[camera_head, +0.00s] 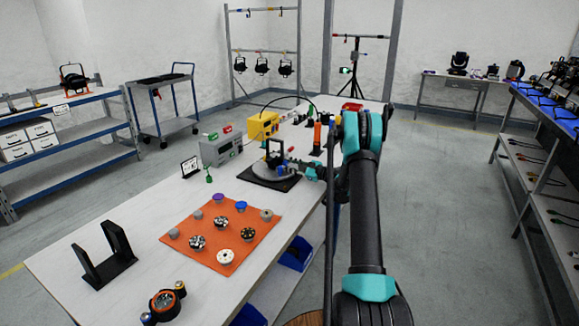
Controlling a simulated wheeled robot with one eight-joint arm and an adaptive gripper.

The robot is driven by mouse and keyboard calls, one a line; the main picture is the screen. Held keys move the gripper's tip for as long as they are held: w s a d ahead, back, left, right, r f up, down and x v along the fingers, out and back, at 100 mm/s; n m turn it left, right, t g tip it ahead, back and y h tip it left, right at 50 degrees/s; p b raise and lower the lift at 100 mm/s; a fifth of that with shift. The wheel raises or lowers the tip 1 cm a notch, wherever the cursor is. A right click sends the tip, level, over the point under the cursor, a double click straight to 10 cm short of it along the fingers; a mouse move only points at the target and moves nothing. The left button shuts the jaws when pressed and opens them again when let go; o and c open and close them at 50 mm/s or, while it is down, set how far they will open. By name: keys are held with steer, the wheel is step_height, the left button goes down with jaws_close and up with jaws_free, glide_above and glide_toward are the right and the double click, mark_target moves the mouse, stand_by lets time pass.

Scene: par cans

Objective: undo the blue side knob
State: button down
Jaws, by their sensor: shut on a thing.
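The par can fixture (266,171) is a grey round body with a dark upright bracket on a black base plate (262,184), in the middle of the white table. The blue side knob (281,170) is on its right side, small and partly hidden by my gripper. My gripper (291,167) reaches in from the right, level with the knob, and is shut on it. The fingertips are too small to show the exact grip.
An orange mat (262,237) with several knobs and discs lies in front. A grey power unit (221,149) and yellow box (263,126) stand behind. A black U-shaped stand (105,258) is at the front left. Blue bins (296,254) hang below the table's right edge.

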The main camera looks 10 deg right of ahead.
steer(key=c, duration=1.2)
jaws_free()
